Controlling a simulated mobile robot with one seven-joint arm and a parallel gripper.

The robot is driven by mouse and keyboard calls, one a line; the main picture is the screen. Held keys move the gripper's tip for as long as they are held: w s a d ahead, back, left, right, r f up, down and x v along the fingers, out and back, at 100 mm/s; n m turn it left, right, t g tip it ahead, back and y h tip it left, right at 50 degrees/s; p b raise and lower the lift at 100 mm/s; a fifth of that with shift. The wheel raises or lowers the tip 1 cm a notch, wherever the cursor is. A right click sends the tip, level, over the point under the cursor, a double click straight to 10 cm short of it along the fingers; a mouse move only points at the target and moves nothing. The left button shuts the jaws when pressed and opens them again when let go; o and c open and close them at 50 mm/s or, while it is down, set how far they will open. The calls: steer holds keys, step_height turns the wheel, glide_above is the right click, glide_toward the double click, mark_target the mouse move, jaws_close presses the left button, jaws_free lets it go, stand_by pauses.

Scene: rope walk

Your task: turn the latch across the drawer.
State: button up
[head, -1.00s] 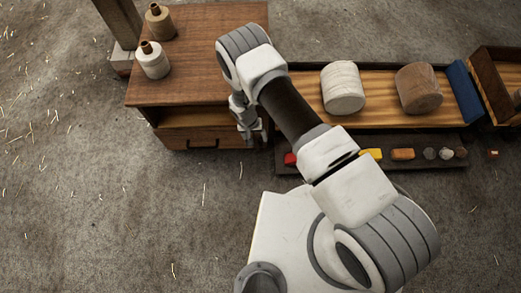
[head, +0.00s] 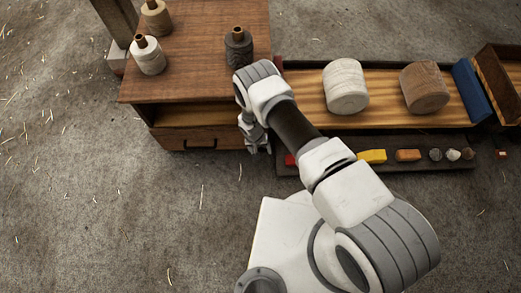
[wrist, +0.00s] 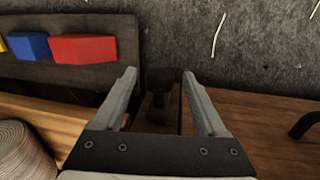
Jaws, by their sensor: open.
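The wooden drawer (head: 172,138) sits under the cabinet top and has a dark handle (head: 200,143); its front also shows at the right of the wrist view (wrist: 250,115). My gripper (head: 257,148) is at the right end of the drawer front in the head view. In the wrist view my gripper (wrist: 160,78) is open, with its two fingers apart. A dark piece that looks like the latch (wrist: 160,80) shows between the fingers, beside the drawer's end. I cannot tell whether either finger touches it. In the head view my arm hides the latch.
Spools, including a dark one (head: 238,46), stand on the cabinet top (head: 195,70). To the right is a long wooden tray with a white roll (head: 345,86) and a brown roll (head: 424,87). A dark rack with coloured blocks (head: 371,156) runs before it. The floor in front is clear.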

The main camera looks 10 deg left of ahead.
jaws_close()
steer(key=shift+d+y, duration=0.1)
steer(key=shift+y, duration=0.3)
steer(key=shift+d+g+y, duration=0.15)
steer(key=shift+g+y, duration=0.15)
steer(key=shift+y, duration=0.5)
steer(key=y, duration=0.3)
steer(key=shift+w+d+g, duration=0.1)
steer(key=shift+d+g, duration=0.15)
steer(key=shift+g, duration=0.15)
steer(key=shift+d+f+g+y, duration=0.15)
steer(key=shift+g+y, duration=0.35)
steer(key=shift+y, duration=1.8)
